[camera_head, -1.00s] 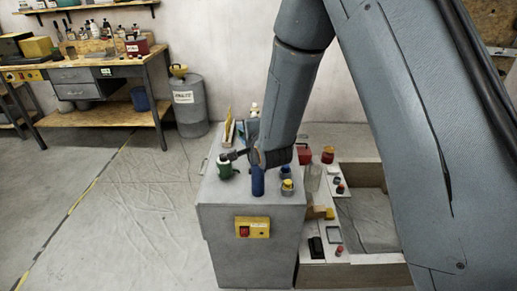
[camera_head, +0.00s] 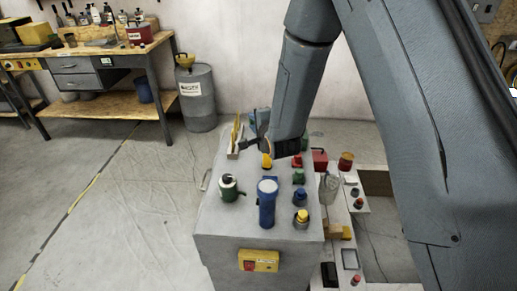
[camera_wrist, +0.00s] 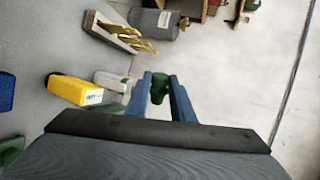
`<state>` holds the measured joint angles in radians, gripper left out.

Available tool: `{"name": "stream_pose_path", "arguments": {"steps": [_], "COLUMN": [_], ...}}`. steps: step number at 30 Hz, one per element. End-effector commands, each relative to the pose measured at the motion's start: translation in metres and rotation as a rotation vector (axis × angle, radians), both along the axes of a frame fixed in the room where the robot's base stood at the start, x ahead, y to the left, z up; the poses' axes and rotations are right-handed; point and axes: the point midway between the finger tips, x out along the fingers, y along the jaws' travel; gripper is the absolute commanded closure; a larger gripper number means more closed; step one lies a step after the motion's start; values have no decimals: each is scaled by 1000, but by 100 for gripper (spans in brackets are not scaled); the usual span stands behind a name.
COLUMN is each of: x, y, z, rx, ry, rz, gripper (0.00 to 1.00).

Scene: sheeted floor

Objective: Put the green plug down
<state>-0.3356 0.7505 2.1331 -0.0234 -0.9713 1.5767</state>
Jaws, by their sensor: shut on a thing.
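The green plug (camera_wrist: 159,88) shows in the wrist view between the two blue fingers of my gripper (camera_wrist: 162,84), which is shut on it. In the head view my gripper (camera_head: 249,144) is over the back left part of the grey cabinet top (camera_head: 245,222). The plug cannot be made out clearly there. How high it is above any surface is unclear.
A wooden holder (camera_wrist: 115,32) and a yellow box (camera_wrist: 75,90) are near my gripper. The cabinet's front left is bare.

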Motion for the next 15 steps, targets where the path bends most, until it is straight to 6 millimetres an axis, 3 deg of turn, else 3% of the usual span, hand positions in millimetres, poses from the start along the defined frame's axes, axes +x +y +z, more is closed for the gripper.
{"name": "stream_pose_path", "arguments": {"steps": [4, 15], "x": [0, -1], "y": [-2, -1], "z": [-23, -54], "rx": [-1, -1], "ry": [2, 4], "rz": [-3, 0], "gripper": [100, 100]}}
